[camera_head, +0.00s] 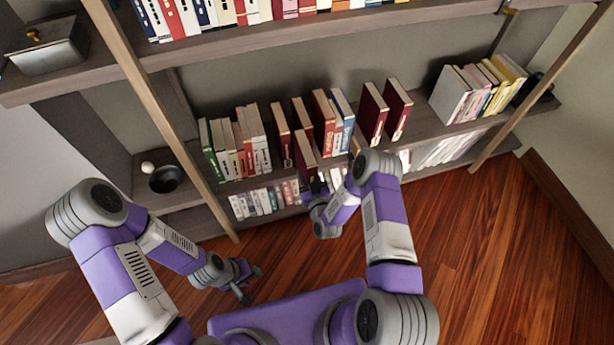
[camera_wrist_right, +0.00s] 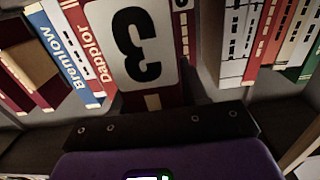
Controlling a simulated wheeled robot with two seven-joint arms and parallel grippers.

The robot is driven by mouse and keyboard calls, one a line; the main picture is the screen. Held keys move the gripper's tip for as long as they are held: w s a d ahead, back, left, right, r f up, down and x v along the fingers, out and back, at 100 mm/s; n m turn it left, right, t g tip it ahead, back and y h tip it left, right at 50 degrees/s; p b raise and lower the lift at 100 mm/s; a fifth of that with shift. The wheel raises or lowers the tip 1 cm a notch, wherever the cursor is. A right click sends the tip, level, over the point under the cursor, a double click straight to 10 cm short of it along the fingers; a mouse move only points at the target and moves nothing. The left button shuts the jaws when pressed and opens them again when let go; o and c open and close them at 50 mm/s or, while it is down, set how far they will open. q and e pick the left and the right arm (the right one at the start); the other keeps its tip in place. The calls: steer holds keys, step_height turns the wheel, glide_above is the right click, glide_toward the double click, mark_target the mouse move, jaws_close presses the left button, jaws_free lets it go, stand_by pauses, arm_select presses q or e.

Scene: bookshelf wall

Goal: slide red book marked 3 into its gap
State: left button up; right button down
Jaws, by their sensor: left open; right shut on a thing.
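The red book marked 3 (camera_head: 305,150) is upright in front of the middle shelf's row in the head view. In the right wrist view its white label (camera_wrist_right: 138,45) with a black 3 shows large. My right gripper (camera_head: 315,184) is shut on this book at its near, lower end; its fingers are mostly hidden. Dark red books stand to its left (camera_head: 281,130) and behind it (camera_head: 301,114); a red book (camera_head: 323,118) stands to its right. I cannot tell how far the held book reaches between them. My left gripper (camera_head: 252,284) is open and empty, low over the floor.
A blue book (camera_head: 343,112) and two dark red books (camera_head: 384,110) stand further right, with open spaces between groups. White books (camera_head: 244,140) stand left. A wooden upright (camera_head: 160,105) and a dark bowl (camera_head: 166,180) are at the left. The floor before the shelf is clear.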

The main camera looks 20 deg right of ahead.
mark_target(316, 164)
steer(key=shift+h, duration=0.3)
steer(key=s+r, duration=0.1)
steer(key=r, duration=0.4)
steer(key=s+d+r, duration=0.1)
steer(key=s+r, duration=0.1)
steer(key=r, duration=0.3)
steer(key=s+r, duration=0.1)
steer(key=r, duration=0.4)
steer(key=shift+s+d, duration=0.15)
steer(key=shift+s, duration=0.05)
steer(key=w+f, duration=0.1)
steer(key=f, duration=0.4)
steer(key=w+a+f, duration=0.1)
steer(key=w+f, duration=0.1)
steer(key=f, duration=0.3)
steer(key=w+f, duration=0.2)
steer(key=f, duration=0.3)
steer(key=shift+a, duration=0.15)
steer(key=shift+a+f, duration=0.1)
steer(key=shift+f, duration=0.5)
steer(key=shift+w, duration=0.1)
steer(key=shift+w, duration=1.2)
steer(key=shift+w, duration=0.2)
steer(key=shift+w+a, duration=0.1)
steer(key=shift+w, duration=0.95)
